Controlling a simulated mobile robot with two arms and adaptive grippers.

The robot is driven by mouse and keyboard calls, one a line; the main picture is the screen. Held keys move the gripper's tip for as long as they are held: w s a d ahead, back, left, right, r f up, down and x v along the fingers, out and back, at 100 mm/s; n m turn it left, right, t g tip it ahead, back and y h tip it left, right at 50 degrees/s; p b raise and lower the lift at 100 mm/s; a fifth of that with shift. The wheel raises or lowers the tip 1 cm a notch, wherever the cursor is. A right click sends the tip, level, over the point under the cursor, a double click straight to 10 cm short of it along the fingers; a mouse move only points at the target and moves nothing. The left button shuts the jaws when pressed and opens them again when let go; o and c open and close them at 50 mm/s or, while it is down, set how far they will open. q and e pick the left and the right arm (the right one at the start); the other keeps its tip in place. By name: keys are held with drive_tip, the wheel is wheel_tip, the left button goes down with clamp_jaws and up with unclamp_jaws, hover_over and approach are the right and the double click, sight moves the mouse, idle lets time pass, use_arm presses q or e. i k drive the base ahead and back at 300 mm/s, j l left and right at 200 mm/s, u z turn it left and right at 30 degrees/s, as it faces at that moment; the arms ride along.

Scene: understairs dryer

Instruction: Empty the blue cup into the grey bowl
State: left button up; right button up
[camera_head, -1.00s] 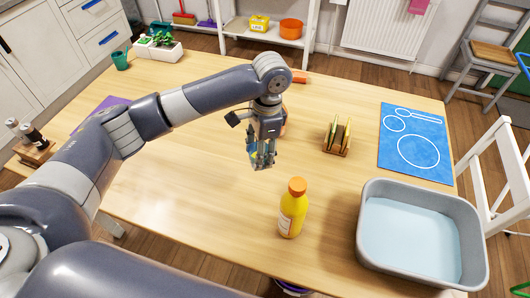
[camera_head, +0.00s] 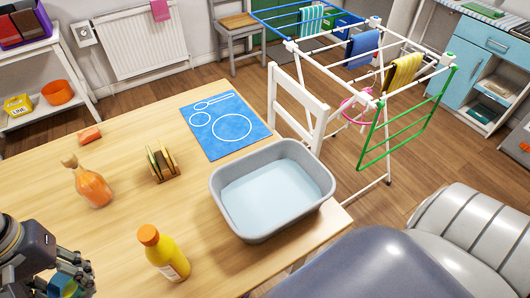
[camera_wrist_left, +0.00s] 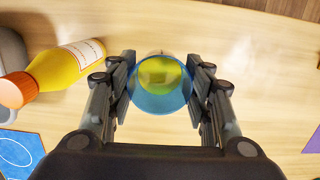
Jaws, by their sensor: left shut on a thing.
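My left gripper (camera_head: 75,276) is at the lower left of the head view, partly cut off. It is shut on the blue cup (camera_head: 62,284), which is partly hidden by the fingers. In the left wrist view the translucent blue cup (camera_wrist_left: 160,98) sits between the two fingers, with something yellow-green showing in it. The grey tub (camera_head: 246,228), the only grey bowl-like thing in view, stands on the table to the right, holding pale blue content. The cup is well apart from it. My right gripper is not in view.
A yellow bottle with orange cap (camera_head: 168,262) stands between my left gripper and the tub. An orange vase-like bottle (camera_head: 93,188), a wooden rack (camera_head: 162,165), an orange block (camera_head: 90,135) and a blue mat (camera_head: 225,125) are farther back. A drying rack (camera_head: 370,60) stands beyond.

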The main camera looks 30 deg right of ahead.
sight(262, 193)
drive_tip(key=l+u, duration=0.1)
drive_tip(key=u, duration=0.35)
drive_tip(key=k+l+u, duration=0.1)
drive_tip(key=u, duration=0.4)
drive_tip(key=k+u, duration=0.15)
drive_tip(key=u, duration=0.3)
drive_tip(key=k+u, duration=0.1)
drive_tip(key=u, duration=0.4)
drive_tip(key=k+l, duration=0.15)
drive_tip(key=z, duration=0.45)
drive_tip(key=k+l+z, duration=0.1)
drive_tip(key=z, duration=0.85)
drive_tip(key=l+z, duration=0.15)
drive_tip(key=z, duration=0.75)
drive_tip(key=k+l, duration=0.05)
drive_tip(key=l, duration=0.05)
